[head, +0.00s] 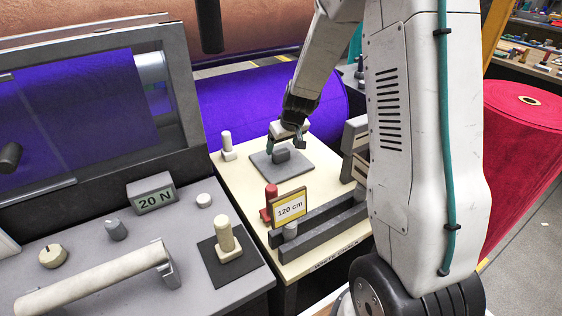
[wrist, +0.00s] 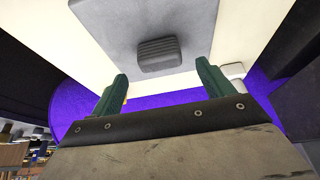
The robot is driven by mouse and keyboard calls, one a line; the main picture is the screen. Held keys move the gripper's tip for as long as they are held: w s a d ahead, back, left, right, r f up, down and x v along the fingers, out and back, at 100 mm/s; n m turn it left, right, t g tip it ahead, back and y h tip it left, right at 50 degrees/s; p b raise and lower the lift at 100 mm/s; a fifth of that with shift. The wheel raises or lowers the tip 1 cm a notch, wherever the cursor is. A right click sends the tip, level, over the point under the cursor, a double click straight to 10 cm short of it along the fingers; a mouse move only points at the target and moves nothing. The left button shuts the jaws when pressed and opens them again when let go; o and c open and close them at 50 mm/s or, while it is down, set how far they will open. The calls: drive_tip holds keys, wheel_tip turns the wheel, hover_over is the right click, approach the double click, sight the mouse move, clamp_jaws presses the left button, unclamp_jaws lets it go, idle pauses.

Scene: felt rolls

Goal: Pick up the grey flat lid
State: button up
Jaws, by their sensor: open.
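The grey flat lid (head: 301,166) lies on the cream table, a square plate with a darker ribbed block handle (head: 282,155) in its middle. In the wrist view the lid (wrist: 205,25) fills the top middle, and its handle (wrist: 159,54) sits just beyond and between the fingertips. My gripper (head: 286,147) is open and empty, close above the handle. Its green fingers also show in the wrist view (wrist: 162,78), one on each side, apart from the handle.
On the cream table (head: 245,178) stand a cream peg (head: 227,146), a red peg (head: 271,203), a yellow "120 cm" sign (head: 290,207) and dark grey bars (head: 320,226). A grey console (head: 100,270) with knobs is at left.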

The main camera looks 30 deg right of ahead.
sight(281, 151)
drive_tip(key=x, duration=0.4)
drive_tip(key=shift+f, duration=0.35)
drive_tip(key=c, duration=1.3)
drive_tip(key=shift+r, duration=5.1)
